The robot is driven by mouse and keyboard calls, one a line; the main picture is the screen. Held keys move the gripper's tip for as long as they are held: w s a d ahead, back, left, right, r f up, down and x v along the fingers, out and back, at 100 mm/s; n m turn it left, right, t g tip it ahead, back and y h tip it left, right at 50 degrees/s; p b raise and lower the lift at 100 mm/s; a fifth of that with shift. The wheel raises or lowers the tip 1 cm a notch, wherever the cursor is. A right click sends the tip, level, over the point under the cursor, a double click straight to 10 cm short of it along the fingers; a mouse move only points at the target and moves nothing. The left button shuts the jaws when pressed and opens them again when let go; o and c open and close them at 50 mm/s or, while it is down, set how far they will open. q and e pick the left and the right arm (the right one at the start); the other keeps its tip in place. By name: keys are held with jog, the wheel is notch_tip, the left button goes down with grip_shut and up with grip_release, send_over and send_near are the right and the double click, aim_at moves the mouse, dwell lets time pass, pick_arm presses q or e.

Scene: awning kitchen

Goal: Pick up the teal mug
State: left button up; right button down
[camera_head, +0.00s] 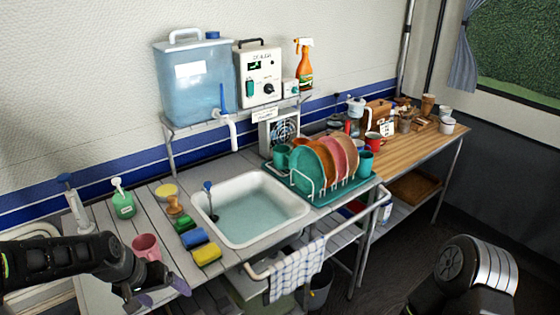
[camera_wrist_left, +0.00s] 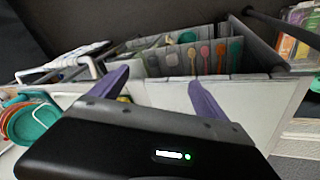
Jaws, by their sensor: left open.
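A teal mug (camera_head: 365,162) sits at the right end of the dish rack (camera_head: 318,190), beside the upright plates. Another teal mug (camera_head: 281,156) stands at the rack's back left, partly hidden by the plates. My left gripper (camera_head: 163,294) is low at the left front, near a pink mug and well apart from both teal mugs. Its two purple fingers (camera_wrist_left: 161,90) are spread with nothing between them in the wrist view. My right gripper is out of view; only part of my right arm shows at the lower right.
A sink with water (camera_head: 250,212) lies between my left gripper and the rack. The pink mug (camera_head: 146,247), sponges (camera_head: 207,254) and a green soap bottle (camera_head: 123,202) stand left of it. A towel (camera_head: 296,268) hangs on the front rail. A wooden counter (camera_head: 415,144) extends right.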

pick_arm(q)
jog(key=s+d+f+g+h+b, duration=0.1)
jog(key=s+d+f+b, duration=0.25)
jog(key=d+f, duration=0.45)
jog(key=s+d+f+h+b, duration=0.15)
jog(key=s+d+f, duration=0.25)
jog(key=f, duration=0.8)
jog(key=s+d+f+g+b, duration=0.1)
jog(key=s+d+f+b, duration=0.3)
jog(key=s+d+f, duration=0.4)
jog(key=s+f+y, duration=0.1)
jog(key=s+f, duration=0.5)
jog(key=shift+s+g+b, duration=0.35)
jog(key=shift+g, duration=0.05)
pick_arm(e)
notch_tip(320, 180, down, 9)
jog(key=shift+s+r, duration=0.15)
pick_arm(q)
jog(key=shift+c, duration=0.5)
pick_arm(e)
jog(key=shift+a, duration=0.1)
